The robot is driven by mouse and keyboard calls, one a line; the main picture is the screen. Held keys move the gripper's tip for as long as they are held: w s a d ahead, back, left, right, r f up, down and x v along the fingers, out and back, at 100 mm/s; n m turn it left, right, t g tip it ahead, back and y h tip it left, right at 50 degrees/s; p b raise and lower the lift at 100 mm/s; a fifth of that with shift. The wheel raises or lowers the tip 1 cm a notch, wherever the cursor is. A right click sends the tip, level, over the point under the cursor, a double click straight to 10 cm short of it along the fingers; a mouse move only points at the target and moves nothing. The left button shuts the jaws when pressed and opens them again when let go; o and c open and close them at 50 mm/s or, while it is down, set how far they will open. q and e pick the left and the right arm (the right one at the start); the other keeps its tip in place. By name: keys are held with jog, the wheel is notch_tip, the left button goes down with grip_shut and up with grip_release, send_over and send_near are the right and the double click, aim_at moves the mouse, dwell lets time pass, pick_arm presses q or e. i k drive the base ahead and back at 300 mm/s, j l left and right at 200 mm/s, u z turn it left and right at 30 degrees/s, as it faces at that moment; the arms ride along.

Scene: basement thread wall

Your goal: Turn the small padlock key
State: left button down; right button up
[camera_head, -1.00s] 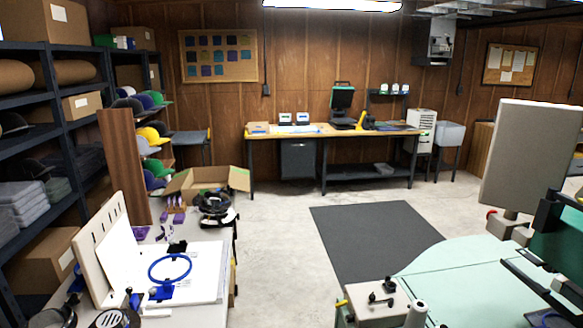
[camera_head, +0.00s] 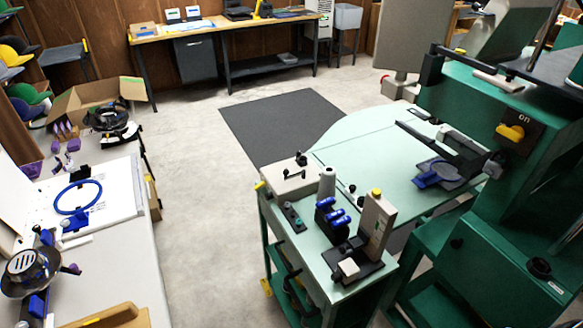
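I cannot make out a padlock or a small key for certain. A large green machine (camera_head: 480,190) stands at the right. It has a yellow rotary switch (camera_head: 510,132) on a dark plate with the word "on" above it. Neither of my grippers shows in the head view.
A green cart (camera_head: 318,262) in front holds blue spools (camera_head: 337,218) and a grey upright box (camera_head: 377,225). A white table (camera_head: 120,262) with a blue hoop (camera_head: 78,197) stands left. Open floor (camera_head: 205,225) lies between them; a dark mat (camera_head: 285,125) lies beyond.

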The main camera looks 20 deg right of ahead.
aim_at(490, 172)
jog(key=i+j, duration=0.15)
jog(key=i+j+z, duration=0.1)
jog(key=z, duration=0.3)
jog(key=j+z, duration=0.1)
jog(key=z, duration=0.35)
jog(key=i+j+z, duration=0.1)
jog(key=z, duration=1.3)
jog(key=k+z, duration=0.35)
jog(key=i, duration=0.5)
jog(key=z, duration=0.05)
